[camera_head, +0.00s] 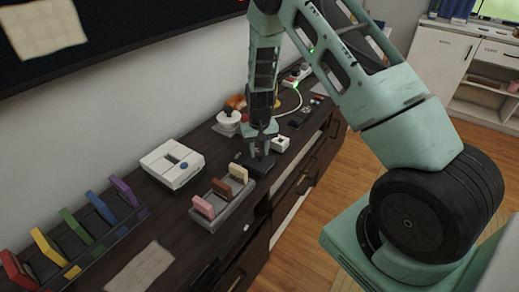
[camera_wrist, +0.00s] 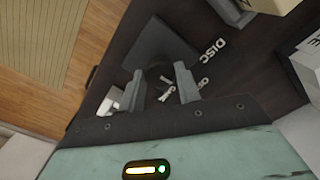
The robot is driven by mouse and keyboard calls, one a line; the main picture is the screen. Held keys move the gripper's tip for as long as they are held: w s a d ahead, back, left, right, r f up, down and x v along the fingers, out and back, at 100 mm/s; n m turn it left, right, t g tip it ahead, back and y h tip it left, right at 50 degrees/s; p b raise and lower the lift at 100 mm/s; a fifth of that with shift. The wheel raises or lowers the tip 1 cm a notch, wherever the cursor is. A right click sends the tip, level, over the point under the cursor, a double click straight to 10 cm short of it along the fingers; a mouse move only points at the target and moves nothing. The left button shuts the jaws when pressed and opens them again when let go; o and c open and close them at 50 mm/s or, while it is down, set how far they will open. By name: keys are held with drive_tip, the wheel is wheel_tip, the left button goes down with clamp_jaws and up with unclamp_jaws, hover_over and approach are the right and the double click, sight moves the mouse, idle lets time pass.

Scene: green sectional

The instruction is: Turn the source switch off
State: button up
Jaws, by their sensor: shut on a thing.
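The source switch appears to be a dark box (camera_wrist: 160,45) on the dark cabinet top, with a dark round knob (camera_wrist: 158,74) on it. White letters reading DISC stand beside it, and more white letters lie by the fingers, partly hidden. My gripper (camera_wrist: 161,88) points down with its two grey fingers on either side of the knob, shut on it. In the head view my gripper (camera_head: 262,150) is down at the dark box (camera_head: 253,164), and the arm hides part of it. The knob's setting is hard to read.
A white console (camera_head: 172,163) and a grey holder with upright cartridges (camera_head: 222,192) stand left of the gripper. A small white block (camera_head: 280,144) is close on its right. A rack of coloured cartridges (camera_head: 75,236) is at lower left. The wall and screen rise behind.

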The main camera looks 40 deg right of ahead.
sight(259, 152)
drive_tip(key=shift+w+m, duration=0.1)
drive_tip(key=shift+m, duration=0.4)
drive_tip(key=o, duration=1)
drive_tip(key=shift+c, duration=0.2)
drive_tip(key=shift+r, duration=0.1)
wheel_tip(259, 152, up, 17)
drive_tip(key=b, duration=0.1)
drive_tip(key=shift+r, duration=0.15)
